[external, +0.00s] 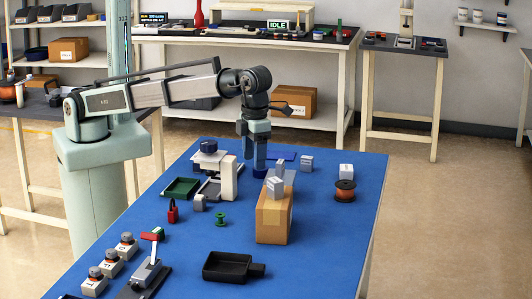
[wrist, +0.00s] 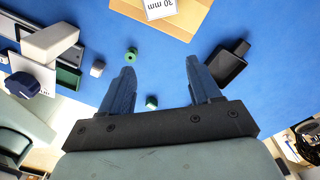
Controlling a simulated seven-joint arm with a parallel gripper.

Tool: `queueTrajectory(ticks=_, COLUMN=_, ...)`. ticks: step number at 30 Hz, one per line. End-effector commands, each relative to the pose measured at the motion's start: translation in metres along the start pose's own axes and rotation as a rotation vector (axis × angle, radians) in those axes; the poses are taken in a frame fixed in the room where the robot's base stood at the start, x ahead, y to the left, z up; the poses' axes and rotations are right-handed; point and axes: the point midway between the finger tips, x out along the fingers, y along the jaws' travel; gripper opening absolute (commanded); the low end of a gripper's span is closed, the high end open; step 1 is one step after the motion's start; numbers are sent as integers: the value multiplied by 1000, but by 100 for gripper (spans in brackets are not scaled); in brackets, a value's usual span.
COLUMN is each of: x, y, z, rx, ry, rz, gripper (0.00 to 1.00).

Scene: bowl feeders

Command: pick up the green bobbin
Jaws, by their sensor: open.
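The green bobbin (external: 220,219) stands on the blue table, left of the cardboard box and in front of the white and black device. In the wrist view the bobbin (wrist: 131,54) shows as a small green ring, just beyond the tip of the left finger. My gripper (external: 259,171) is above the table behind the box, fingers pointing down, apart from the bobbin. In the wrist view my gripper (wrist: 160,66) has its two fingers wide apart with nothing held between them. A second small green piece (wrist: 151,102) shows between the fingers; I cannot tell what it is.
A black tray (external: 226,268) lies in front.

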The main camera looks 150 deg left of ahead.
Motion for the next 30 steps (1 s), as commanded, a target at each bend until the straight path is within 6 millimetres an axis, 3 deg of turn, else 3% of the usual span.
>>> queueTrajectory(ticks=1, x=16, y=23, z=-19, rx=11, ry=2, rz=8, gripper=63)
queueTrajectory(ticks=3, x=30, y=42, z=-36, rx=16, ry=4, rz=12, gripper=63)
queueTrajectory(ticks=9, x=58, y=92, z=-62, rx=-114, ry=0, rz=4, gripper=63)
queueTrajectory(ticks=11, x=61, y=100, z=-64, rx=-180, ry=-3, rz=-5, gripper=63)
queueTrajectory(ticks=23, x=63, y=95, z=-63, rx=-439, ry=-5, rz=-29, gripper=63)
queueTrajectory(ticks=30, x=94, y=96, z=-63, rx=-444, ry=-5, rz=-27, gripper=63)
